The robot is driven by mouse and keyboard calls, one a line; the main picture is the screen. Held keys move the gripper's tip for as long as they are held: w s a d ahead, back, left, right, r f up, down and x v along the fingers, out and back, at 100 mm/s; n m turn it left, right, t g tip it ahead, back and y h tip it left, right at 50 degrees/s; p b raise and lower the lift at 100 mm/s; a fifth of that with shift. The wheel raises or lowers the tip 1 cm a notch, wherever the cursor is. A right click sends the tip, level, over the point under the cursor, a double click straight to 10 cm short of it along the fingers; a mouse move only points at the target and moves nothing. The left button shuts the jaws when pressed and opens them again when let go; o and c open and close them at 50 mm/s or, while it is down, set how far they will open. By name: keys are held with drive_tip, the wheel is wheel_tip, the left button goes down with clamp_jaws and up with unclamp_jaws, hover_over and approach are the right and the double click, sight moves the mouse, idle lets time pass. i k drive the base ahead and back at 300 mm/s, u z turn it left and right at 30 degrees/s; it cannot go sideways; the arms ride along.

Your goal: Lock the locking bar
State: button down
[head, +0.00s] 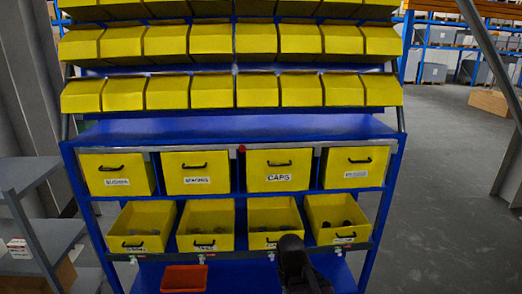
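A thin grey bar (200,148) runs across the rack above the upper row of drawers. It has a small red knob (241,149) near its middle. It looks like the locking bar, though I cannot tell its lock state. A second, darker bar (225,255) with several small pale fittings runs along the front below the lower bins. My gripper (291,243) is dark and shows at the bottom, right of centre, in front of the lower bins and below the red knob. It appears apart from the knob. Its fingers are not distinguishable.
Upper yellow drawers, including the CAPS drawer (281,171), have black handles. Lower yellow bins (207,242) show open tops. An orange-red tray (184,279) sits on the bottom shelf. Grey shelves (35,250) stand at left. Open floor (435,190) lies right.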

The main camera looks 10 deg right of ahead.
sight(233, 148)
drive_tip(key=u, duration=0.1)
drive_tip(key=i, duration=0.95)
drive_tip(key=z, duration=0.05)
